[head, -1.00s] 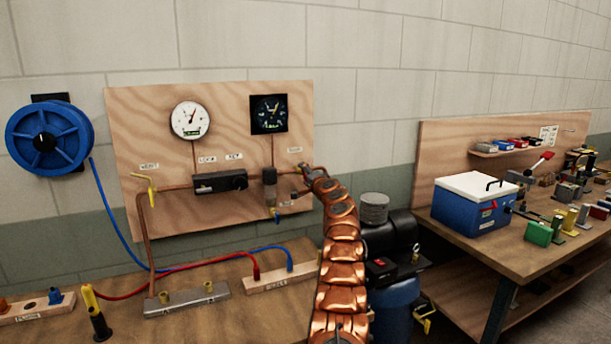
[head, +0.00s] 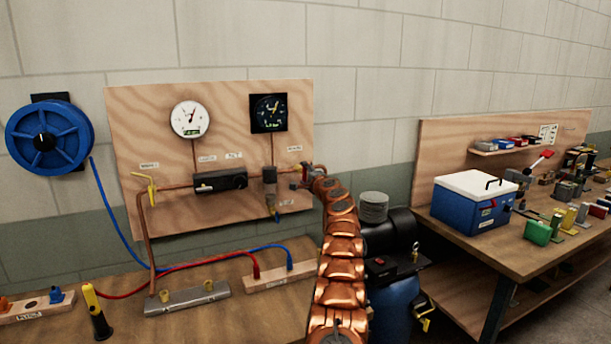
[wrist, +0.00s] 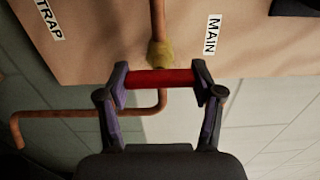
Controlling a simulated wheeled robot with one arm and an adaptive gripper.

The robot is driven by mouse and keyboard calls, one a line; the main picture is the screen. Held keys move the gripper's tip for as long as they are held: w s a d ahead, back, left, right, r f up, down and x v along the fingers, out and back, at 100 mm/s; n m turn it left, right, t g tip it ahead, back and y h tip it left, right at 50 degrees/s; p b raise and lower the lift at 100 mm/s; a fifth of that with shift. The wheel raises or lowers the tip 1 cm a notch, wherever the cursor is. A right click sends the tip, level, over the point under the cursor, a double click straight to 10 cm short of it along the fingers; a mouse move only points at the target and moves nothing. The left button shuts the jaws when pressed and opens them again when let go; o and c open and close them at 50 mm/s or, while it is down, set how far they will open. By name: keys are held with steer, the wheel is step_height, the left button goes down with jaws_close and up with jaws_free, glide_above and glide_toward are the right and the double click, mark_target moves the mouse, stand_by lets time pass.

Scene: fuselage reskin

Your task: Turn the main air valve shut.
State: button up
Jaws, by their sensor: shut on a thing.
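The main air valve shows in the wrist view as a brass body (wrist: 160,53) on a copper pipe, beside the MAIN label (wrist: 214,34). Its red handle (wrist: 158,78) lies across the line of the pipe in that picture. My gripper (wrist: 160,82) is shut on the red handle, one dark finger at each end. In the head view my gripper (head: 307,174) is at the right edge of the plywood board (head: 140,105); my copper-coloured arm hides part of the valve there.
A yellow-handled valve (head: 149,186) is at the board's left. Two gauges, a white one (head: 190,119) and a black one (head: 269,113), sit above the pipe. A dark compressor (head: 390,240) stands right of my arm. Red and blue hoses cross the bench below.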

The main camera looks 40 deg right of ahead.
steer(key=o, duration=1.2)
steer(key=shift+c, duration=0.2)
steer(key=shift+s+a, duration=0.1)
steer(key=shift+s, duration=0.05)
